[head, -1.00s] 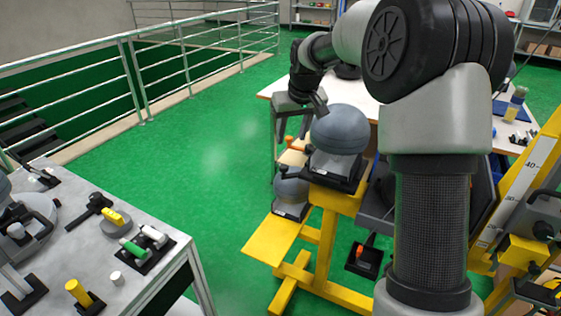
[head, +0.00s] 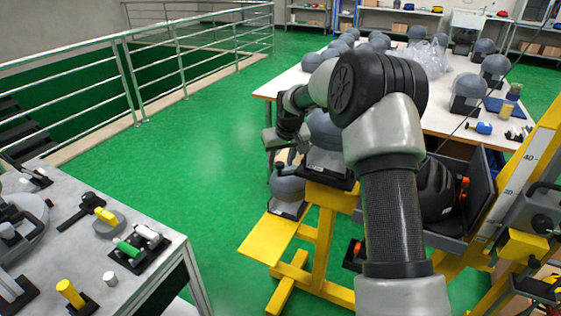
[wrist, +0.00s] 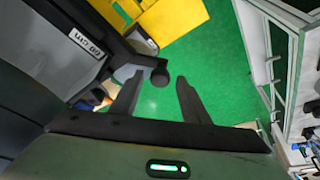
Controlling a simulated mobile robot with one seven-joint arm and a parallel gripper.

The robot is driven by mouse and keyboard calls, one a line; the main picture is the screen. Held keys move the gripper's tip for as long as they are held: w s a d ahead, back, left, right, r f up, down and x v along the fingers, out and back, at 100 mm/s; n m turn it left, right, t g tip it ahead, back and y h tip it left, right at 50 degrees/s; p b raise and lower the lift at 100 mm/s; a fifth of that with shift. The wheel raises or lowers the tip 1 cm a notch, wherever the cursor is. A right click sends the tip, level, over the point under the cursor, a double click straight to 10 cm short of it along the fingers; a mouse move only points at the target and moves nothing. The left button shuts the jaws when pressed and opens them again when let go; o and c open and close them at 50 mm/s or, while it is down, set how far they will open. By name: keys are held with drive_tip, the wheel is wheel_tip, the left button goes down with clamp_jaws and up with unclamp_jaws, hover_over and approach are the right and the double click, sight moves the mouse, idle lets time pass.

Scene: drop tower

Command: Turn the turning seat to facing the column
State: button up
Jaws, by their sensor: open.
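The seat appears to be the black base (head: 326,172) under a grey dome (head: 322,130) on the yellow stand (head: 325,202); my arm partly covers it. In the wrist view a grey labelled body (wrist: 62,40) is at upper left, with a black round knob (wrist: 160,77) on a short stem beside it. The yellow column (head: 513,190) with a number scale stands at the right in the head view. My gripper (wrist: 158,84) is open, with the knob between or just beyond its fingertips; contact cannot be told. In the head view my gripper (head: 279,152) is left of the dome.
A second grey dome (head: 287,184) sits low at the stand's left. A grey bin (head: 478,196) with dark items is by the column. A table with domes (head: 440,122) stands behind. A grey workbench (head: 165,262) with tools is at left. Green floor lies open between.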

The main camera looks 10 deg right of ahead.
clamp_jaws()
drive_tip(key=shift+s, duration=0.15)
